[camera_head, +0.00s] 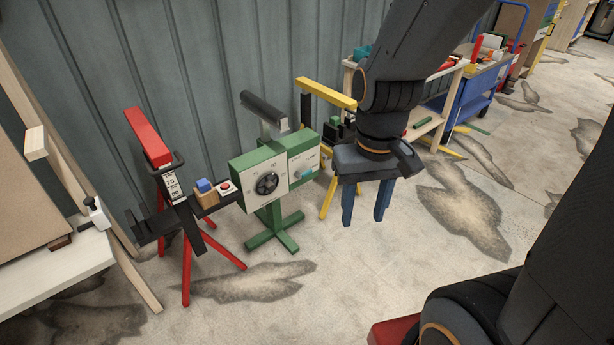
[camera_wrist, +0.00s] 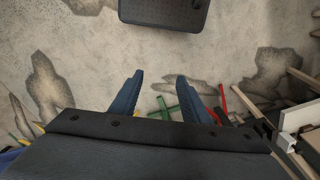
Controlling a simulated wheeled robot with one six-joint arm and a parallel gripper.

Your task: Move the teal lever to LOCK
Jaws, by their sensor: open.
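The teal lever (camera_head: 304,173) is a small handle on the pale panel (camera_head: 306,160) at the right side of a green box-shaped machine. The panel's lettering is too small to read, so I cannot tell which mark the lever is at. My gripper (camera_head: 366,220) is open and empty, its two blue fingers pointing down, to the right of the machine and apart from it. In the wrist view, the open fingers (camera_wrist: 154,92) hang over the floor. The lever does not show in the wrist view; only part of a green stand (camera_wrist: 165,108) shows beyond the fingers.
The green machine also has a black handwheel (camera_head: 267,184) and a cross-shaped foot (camera_head: 273,235). A red-legged stand (camera_head: 186,262) is at its left, near a red button (camera_head: 225,187). A yellow-topped stand (camera_head: 325,93) is close behind at the right. Floor in front is clear.

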